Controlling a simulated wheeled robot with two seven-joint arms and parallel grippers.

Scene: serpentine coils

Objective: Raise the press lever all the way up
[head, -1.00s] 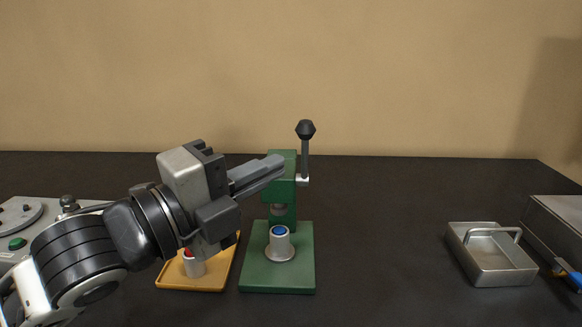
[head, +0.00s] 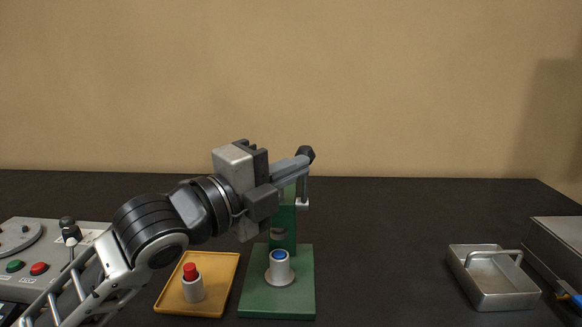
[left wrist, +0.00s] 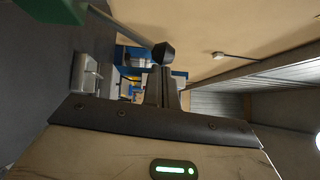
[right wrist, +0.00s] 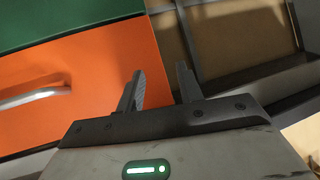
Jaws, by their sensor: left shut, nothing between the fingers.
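The green press (head: 250,292) stands in the middle of the dark table. Its grey lever (head: 303,190) points nearly straight up from the press's right side, with a black knob (head: 306,153) on top. My left gripper (head: 303,163) is shut and empty, its fingertips at the lever just below the knob and overlapping it in the head view. In the left wrist view the knob (left wrist: 163,52) is just beyond the shut fingers; I cannot tell whether they touch. The gripper hides the press's upper part. My right gripper (right wrist: 160,72) is open and empty in the right wrist view.
A blue-topped cylinder (head: 280,270) stands on the press base. A red-topped cylinder (head: 192,287) stands in a yellow tray (head: 225,268). A control panel (head: 85,232) is at left, a metal tray (head: 510,298) at right. The table between press and metal tray is clear.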

